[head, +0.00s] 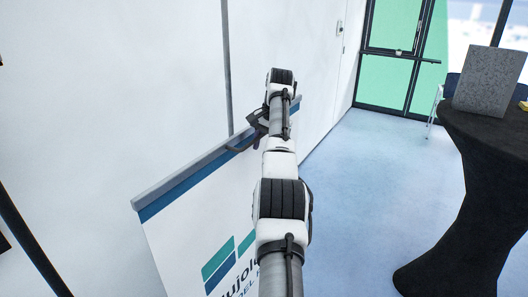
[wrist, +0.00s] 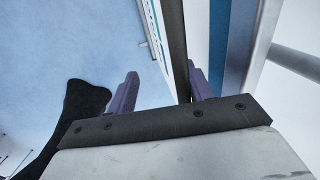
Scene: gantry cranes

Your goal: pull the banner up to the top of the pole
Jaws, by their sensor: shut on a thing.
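The banner (head: 185,235) is white with a blue band, a blue-green logo and a grey top rail (head: 180,180). It hangs tilted in the head view, its rail rising to the right. The thin grey pole (head: 226,70) stands behind the rail and runs up out of the picture; its top is not in view. My gripper (head: 250,138) is at the rail, right of the pole, partly hidden by my arm. The blue band (wrist: 230,50) shows beside the right finger.
A black-draped standing table (head: 490,170) with a grey speckled panel (head: 490,80) on it is at the right. A glazed door (head: 395,55) and a blue chair (head: 450,85) are behind. The blue floor (head: 365,190) between banner and table is clear. A white wall backs the banner.

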